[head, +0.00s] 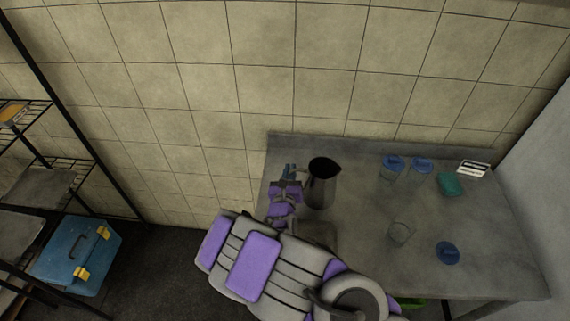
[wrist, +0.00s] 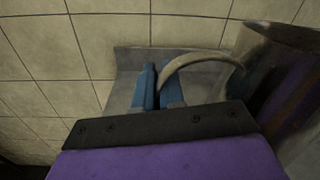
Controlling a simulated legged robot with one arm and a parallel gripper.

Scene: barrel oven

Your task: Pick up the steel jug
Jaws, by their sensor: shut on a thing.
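The steel jug (head: 322,184) stands upright on the left part of the grey table, its dark open mouth facing up. In the wrist view the jug (wrist: 285,75) fills the right side, and its curved handle (wrist: 195,58) arches left to my gripper. My gripper (head: 290,171) is at the jug's left side in the head view. In the wrist view its two blue fingers (wrist: 152,87) are close together, shut on the handle. The exact contact is partly hidden behind the fingers and the dark gripper body.
On the grey table (head: 355,215) to the right are two blue-lidded glasses (head: 391,168), an open glass (head: 400,234), a blue lid (head: 447,253), a teal block (head: 450,184) and a white card (head: 473,169). A tiled wall stands behind. A blue toolbox (head: 77,255) is at far left by a rack.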

